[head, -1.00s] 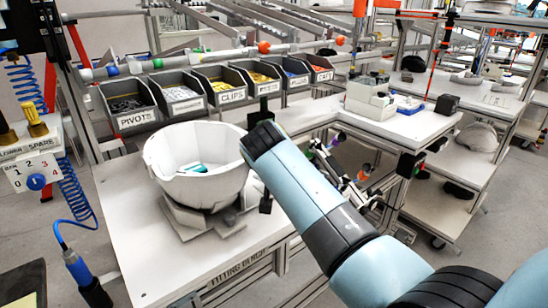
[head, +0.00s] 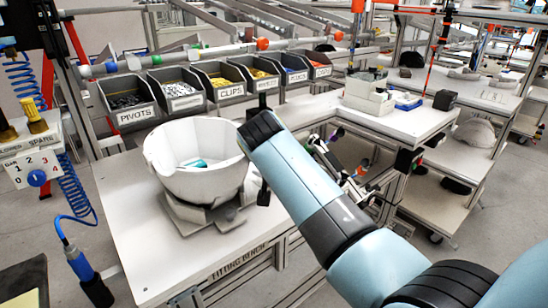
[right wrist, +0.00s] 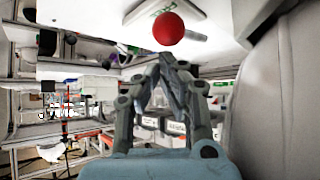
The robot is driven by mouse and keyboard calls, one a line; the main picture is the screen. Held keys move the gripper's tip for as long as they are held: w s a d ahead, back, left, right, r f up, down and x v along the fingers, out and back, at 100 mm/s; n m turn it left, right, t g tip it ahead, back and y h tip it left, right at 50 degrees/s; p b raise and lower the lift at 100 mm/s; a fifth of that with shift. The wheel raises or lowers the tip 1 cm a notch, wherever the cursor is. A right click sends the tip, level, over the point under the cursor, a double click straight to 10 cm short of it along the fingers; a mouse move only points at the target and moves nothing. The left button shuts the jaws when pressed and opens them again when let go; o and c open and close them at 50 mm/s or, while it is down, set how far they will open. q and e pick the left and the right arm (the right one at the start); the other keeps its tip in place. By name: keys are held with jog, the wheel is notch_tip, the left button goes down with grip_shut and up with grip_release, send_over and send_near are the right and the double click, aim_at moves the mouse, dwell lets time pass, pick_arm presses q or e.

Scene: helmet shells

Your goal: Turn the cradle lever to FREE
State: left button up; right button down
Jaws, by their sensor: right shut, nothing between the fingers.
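A white, bowl-like helmet shell (head: 170,178) sits open side up in the grey cradle (head: 190,212) on the fitting bench. A teal piece lies inside the shell. In the right wrist view a red ball knob (right wrist: 168,28) is just beyond my right gripper (right wrist: 166,58). The gripper's fingers are closed together, empty, with the tips just below the knob in the picture; I cannot tell whether they touch it. My left gripper is not in view.
A row of parts bins (head: 180,90) stands behind the cradle. A spare-number box (head: 38,170) with a blue coiled hose is at the left. White boxes (head: 368,92) stand on the bench at the right. The bench's front left (head: 140,240) is clear.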

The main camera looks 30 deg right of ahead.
notch_tip(320, 180, up, 9)
dwell(0.3)
jog(key=shift+f, duration=0.1)
